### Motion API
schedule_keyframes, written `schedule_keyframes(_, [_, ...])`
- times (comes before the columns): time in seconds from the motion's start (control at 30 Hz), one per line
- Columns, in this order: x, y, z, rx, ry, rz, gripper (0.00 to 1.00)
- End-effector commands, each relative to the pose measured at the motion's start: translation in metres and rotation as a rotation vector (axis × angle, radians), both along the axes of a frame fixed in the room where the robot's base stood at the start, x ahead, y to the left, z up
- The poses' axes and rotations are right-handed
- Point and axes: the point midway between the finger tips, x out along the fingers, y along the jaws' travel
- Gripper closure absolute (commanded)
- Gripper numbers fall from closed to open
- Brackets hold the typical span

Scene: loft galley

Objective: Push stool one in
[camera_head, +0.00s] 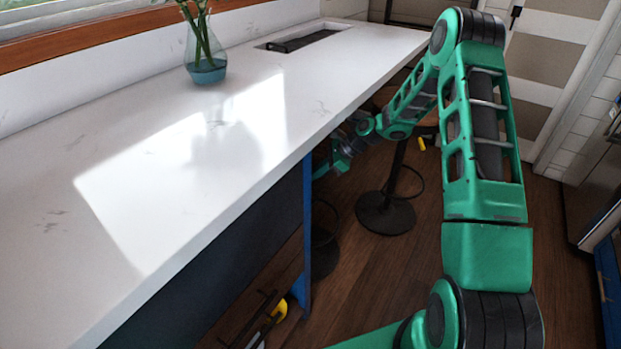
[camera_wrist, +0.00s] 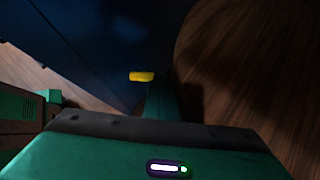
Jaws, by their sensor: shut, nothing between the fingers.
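A stool with a round black base (camera_head: 385,213) and a thin dark post stands on the floor beyond the counter's near panel. Its upper part is mostly hidden behind my arm. A second dark round base (camera_head: 324,252) shows partly behind the blue panel edge. I cannot tell which is stool one. My gripper (camera_head: 325,172) is shut and empty, low beside the counter edge. In the wrist view, a brown wood-grained surface with a curved edge (camera_wrist: 255,70) fills the right side. I cannot tell whether it is a seat or whether my gripper touches it.
The white counter (camera_head: 150,140) runs along the left, with a vase of flowers (camera_head: 206,65) on it. A blue panel edge (camera_head: 307,235) stands below it. Open wood floor (camera_head: 380,290) lies in front. A steel appliance (camera_head: 592,180) stands at the right.

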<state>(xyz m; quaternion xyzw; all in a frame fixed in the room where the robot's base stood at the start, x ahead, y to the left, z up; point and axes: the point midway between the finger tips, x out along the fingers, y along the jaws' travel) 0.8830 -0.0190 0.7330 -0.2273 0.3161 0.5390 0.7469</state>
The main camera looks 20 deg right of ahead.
Motion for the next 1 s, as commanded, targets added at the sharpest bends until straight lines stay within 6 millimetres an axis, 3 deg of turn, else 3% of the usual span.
schedule_keyframes(0.27, [-0.005,-0.035,0.001,-0.003,-0.004,-0.001,1.0])
schedule_keyframes(0.6, [-0.022,-0.077,0.052,-0.002,-0.002,0.005,1.0])
schedule_keyframes(1.0, [-0.029,-0.092,0.073,0.001,0.002,0.013,1.0])
